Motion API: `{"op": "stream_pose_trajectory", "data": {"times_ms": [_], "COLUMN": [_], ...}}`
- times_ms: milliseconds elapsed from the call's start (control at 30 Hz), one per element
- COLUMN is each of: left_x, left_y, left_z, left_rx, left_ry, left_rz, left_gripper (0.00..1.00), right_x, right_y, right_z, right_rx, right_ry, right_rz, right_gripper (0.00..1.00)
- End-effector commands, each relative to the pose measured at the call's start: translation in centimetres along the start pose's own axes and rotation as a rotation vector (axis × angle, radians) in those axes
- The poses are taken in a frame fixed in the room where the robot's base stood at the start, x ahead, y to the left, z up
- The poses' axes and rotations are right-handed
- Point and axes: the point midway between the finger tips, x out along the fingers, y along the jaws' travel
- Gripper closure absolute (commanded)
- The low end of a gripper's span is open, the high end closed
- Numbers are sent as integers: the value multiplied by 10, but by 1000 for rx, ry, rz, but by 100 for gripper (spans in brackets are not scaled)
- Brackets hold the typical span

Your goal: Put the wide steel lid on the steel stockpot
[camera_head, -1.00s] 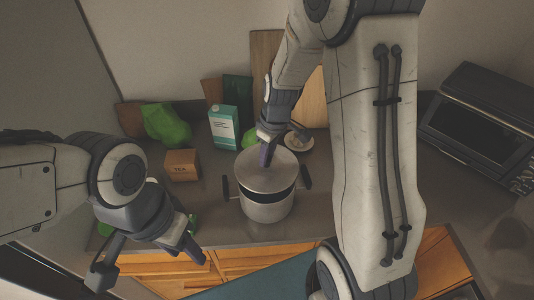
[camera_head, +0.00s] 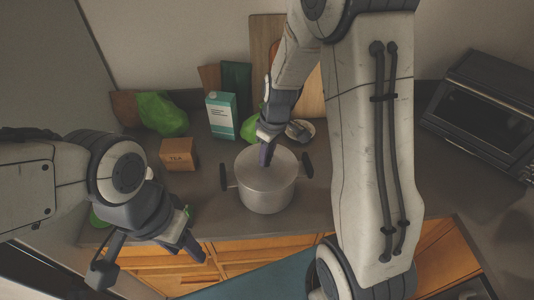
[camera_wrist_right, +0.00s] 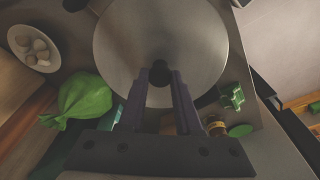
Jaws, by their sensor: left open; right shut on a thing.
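The wide steel lid (camera_head: 250,163) lies level on the rim of the steel stockpot (camera_head: 266,195), with no gap visible between them in the head view. The pot has dark side handles and stands on the counter. My right gripper (camera_head: 267,155) comes down from above and is shut on the lid's knob. In the right wrist view, its fingers (camera_wrist_right: 160,80) close around the dark knob at the middle of the lid (camera_wrist_right: 185,30); the pot is largely hidden under the lid there. My left gripper (camera_head: 152,264) is open and empty, low in front of the counter at left.
A tea box (camera_head: 179,155), a teal carton (camera_head: 222,115) and a green bag (camera_head: 160,113) stand left of and behind the pot. A toaster oven (camera_head: 485,105) stands right.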

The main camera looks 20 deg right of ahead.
Motion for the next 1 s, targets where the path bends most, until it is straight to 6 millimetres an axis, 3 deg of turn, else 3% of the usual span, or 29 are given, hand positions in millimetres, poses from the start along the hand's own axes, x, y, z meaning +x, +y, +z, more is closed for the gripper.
{"op": "stream_pose_trajectory", "data": {"times_ms": [33, 67, 100, 133, 567, 1000], "left_x": [0, 0, 0, 0, 2, 17], "left_y": [0, 0, 0, 0, 0, -1], "left_z": [0, 0, 0, 0, 0, 1], "left_rx": [0, 0, 0, 0, 0, -2], "left_ry": [0, 0, 0, 0, 0, 0], "left_rz": [0, 0, 0, 0, 0, 0], "left_gripper": [50, 50, 50, 50, 50, 50], "right_x": [0, 0, 0, 0, -9, -88], "right_y": [0, 0, 0, 0, 1, 1], "right_z": [0, 0, 0, 0, -1, -1], "right_rx": [0, 0, 0, 0, 0, 0], "right_ry": [1, 1, 1, 1, 4, 4], "right_rz": [0, 0, 0, 0, 2, 4], "right_gripper": [100, 56, 41, 33, 33, 33]}}
